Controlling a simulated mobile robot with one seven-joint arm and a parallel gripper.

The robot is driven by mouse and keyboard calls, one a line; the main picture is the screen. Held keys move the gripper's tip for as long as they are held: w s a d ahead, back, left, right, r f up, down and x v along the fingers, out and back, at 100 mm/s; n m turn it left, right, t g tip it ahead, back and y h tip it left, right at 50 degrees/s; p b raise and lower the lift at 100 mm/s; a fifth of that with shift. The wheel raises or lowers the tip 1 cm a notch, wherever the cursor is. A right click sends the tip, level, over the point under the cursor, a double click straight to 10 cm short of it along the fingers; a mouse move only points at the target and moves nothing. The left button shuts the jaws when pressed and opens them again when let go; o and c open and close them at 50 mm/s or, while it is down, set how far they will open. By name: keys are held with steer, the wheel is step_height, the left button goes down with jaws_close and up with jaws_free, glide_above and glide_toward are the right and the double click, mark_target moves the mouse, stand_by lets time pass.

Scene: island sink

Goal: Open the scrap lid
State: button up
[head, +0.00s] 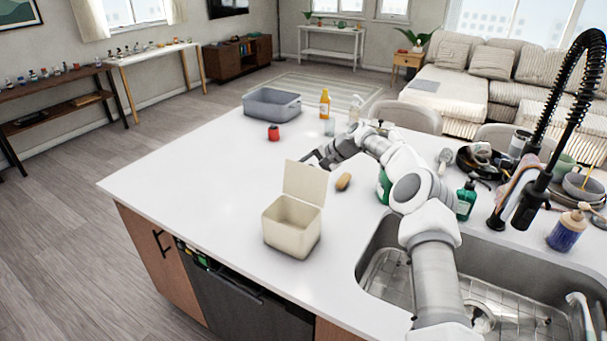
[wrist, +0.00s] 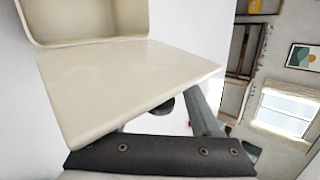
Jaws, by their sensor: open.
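The cream scrap bin (head: 290,236) stands on the white island top, left of the sink. Its lid (head: 305,183) is raised, standing about upright from the far edge, and the inside of the bin shows. My gripper (head: 314,159) is just behind the lid's upper edge, open and holding nothing. In the wrist view the lid (wrist: 125,85) fills the middle, with the bin's opening (wrist: 90,18) at the top. The lid covers part of my gripper there, so I cannot tell whether they touch.
A brown sponge or brush (head: 343,181) lies right of the lid. A red can-like object (head: 273,133), grey tub (head: 272,105) and orange bottle (head: 324,103) stand farther back. The sink (head: 500,310) is at right. The counter left of the bin is clear.

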steer(key=b+v, duration=0.2)
steer(key=v, duration=1.5)
steer(key=shift+b, duration=0.3)
steer(key=shift+s+r, duration=0.1)
steer(key=shift+r, duration=0.05)
